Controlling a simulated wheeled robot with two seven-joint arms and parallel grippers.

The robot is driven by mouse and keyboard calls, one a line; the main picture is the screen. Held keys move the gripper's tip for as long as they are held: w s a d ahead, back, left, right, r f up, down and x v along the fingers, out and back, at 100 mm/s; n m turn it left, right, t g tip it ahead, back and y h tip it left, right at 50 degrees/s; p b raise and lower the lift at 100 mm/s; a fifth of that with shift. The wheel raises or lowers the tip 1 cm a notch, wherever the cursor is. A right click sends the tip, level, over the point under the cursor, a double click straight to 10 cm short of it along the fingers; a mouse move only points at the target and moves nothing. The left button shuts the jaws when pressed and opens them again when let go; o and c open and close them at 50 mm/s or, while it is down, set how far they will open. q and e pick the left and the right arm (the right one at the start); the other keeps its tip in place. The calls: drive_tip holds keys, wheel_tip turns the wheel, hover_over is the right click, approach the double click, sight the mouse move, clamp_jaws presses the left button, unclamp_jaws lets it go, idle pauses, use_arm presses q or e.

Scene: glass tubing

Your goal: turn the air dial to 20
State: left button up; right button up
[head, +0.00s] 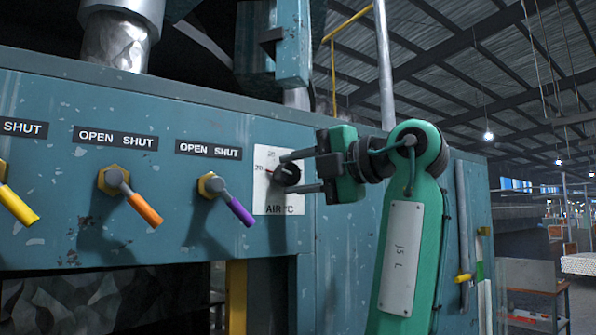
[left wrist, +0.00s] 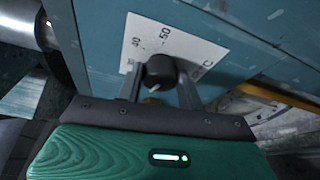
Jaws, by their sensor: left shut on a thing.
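The air dial (head: 287,174) is a round black knob on a white plate (head: 264,199) marked "AIR °C", on the blue-green panel. In the left wrist view, the knob (left wrist: 160,69) sits on the plate (left wrist: 184,43), with 40 and 50 readable; no 20 can be read. A small pale mark shows on the knob's near side there; I cannot tell the exact setting. My left gripper (head: 291,173) reaches in from the right and is shut on the knob, one finger above and one below. My right gripper is not in view.
Left of the dial, levers with purple (head: 240,211), orange (head: 145,209) and yellow (head: 20,207) handles stick out under OPEN SHUT labels. The purple one is close to the dial plate. A vertical grey pipe (head: 463,215) runs on the panel right of my arm.

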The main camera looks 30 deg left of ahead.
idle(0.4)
use_arm(q)
drive_tip(key=o, duration=1)
drive_tip(key=shift+d, duration=0.35)
drive_tip(key=shift+d+r+b, duration=0.15)
drive_tip(key=shift+d+b, duration=0.5)
drive_tip(key=shift+d, duration=1.55)
drive_tip(key=shift+d+r+b, duration=0.2)
drive_tip(key=shift+d+b, duration=0.4)
drive_tip(key=shift+d, duration=1.55)
drive_tip(key=shift+d+r+b, duration=0.15)
drive_tip(key=shift+d+b, duration=0.5)
drive_tip(key=shift+d, duration=1.55)
